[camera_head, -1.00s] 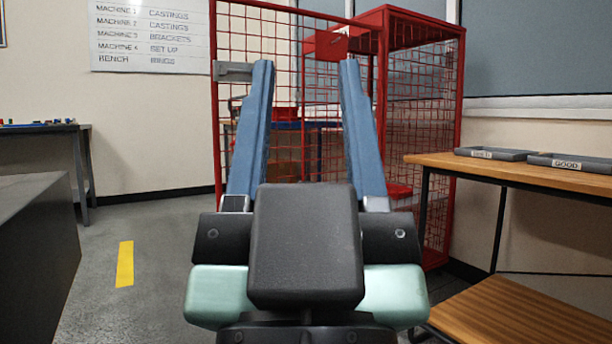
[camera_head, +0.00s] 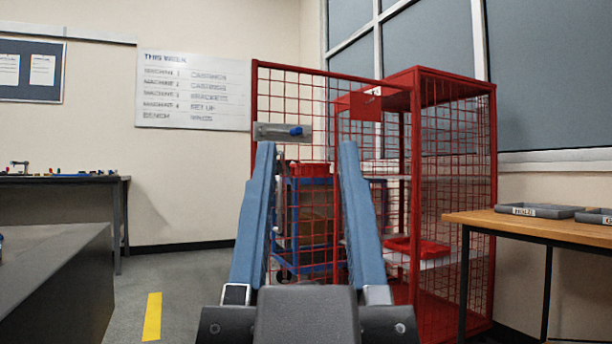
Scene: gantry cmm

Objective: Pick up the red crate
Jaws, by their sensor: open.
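A red crate (camera_head: 309,169) sits on top of a blue trolley (camera_head: 316,181), seen through the red mesh door between my fingers. A shallow red tray-like container (camera_head: 421,247) lies on a shelf inside the red mesh cage (camera_head: 455,75), at the right. I cannot tell which of the two is the red crate meant. My gripper (camera_head: 306,146) is open and empty, its two blue fingers spread wide and pointing ahead. The fingers and the mesh partly hide the trolley. The gripper looks well short of both red containers.
The mesh door (camera_head: 285,78) has a grey latch plate with a blue handle (camera_head: 296,131). A wooden bench (camera_head: 480,222) with grey trays (camera_head: 540,210) stands at right. A dark block (camera_head: 50,275) is at left. Grey floor with a yellow strip (camera_head: 152,316) lies between.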

